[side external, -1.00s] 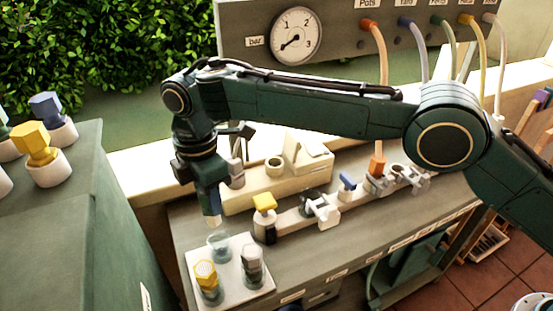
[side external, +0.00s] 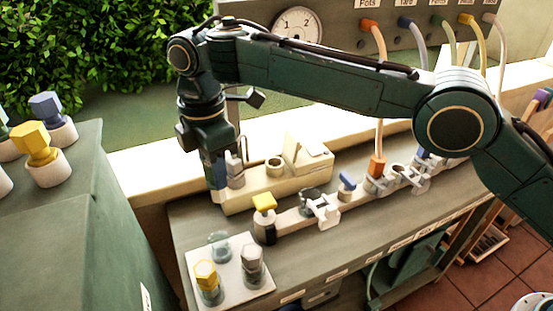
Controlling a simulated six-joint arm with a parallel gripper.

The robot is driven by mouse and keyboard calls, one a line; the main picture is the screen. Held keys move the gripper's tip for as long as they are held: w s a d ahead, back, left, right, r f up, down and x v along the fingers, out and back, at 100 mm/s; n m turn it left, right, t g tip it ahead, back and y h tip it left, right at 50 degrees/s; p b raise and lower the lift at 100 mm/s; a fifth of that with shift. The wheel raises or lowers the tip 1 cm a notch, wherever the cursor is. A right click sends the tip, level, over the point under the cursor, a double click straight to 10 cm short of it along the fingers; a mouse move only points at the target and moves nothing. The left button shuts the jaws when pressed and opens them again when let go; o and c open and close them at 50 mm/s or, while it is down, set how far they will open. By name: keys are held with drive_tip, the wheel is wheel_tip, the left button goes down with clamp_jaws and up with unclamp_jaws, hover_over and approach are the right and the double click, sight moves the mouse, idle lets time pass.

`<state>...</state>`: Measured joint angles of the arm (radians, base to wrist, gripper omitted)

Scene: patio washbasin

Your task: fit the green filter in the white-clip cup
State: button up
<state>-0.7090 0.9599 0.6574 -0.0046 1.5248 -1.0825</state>
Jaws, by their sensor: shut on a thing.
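My gripper (side external: 218,188) is shut on a pale piece (side external: 218,197), taken as the green filter. The fingers cover most of it, so its green colour is hidden. It hangs above the bench, behind the white tray (side external: 236,291). A clear cup (side external: 219,246) on the tray stands below my gripper and looks empty. The white-clip cup appears to be the dark-rimmed cup (side external: 309,198) on the rail, with a white clip (side external: 326,211) at its front right. My gripper is well to its left and apart from it.
A blue-topped piece (side external: 347,184) and orange hose end (side external: 377,165) are further right. A cream block (side external: 258,188) stands behind.

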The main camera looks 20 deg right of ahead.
drive_tip(key=w+d+m, duration=0.1)
drive_tip(key=d+m, duration=0.3)
drive_tip(key=d, duration=1.7)
wheel_tip(320, 180, down, 6)
drive_tip(key=shift+f, duration=0.2)
drive_tip(key=shift+f, duration=2.75)
drive_tip(key=shift+f, duration=0.6)
drive_tip(key=o, duration=0.7)
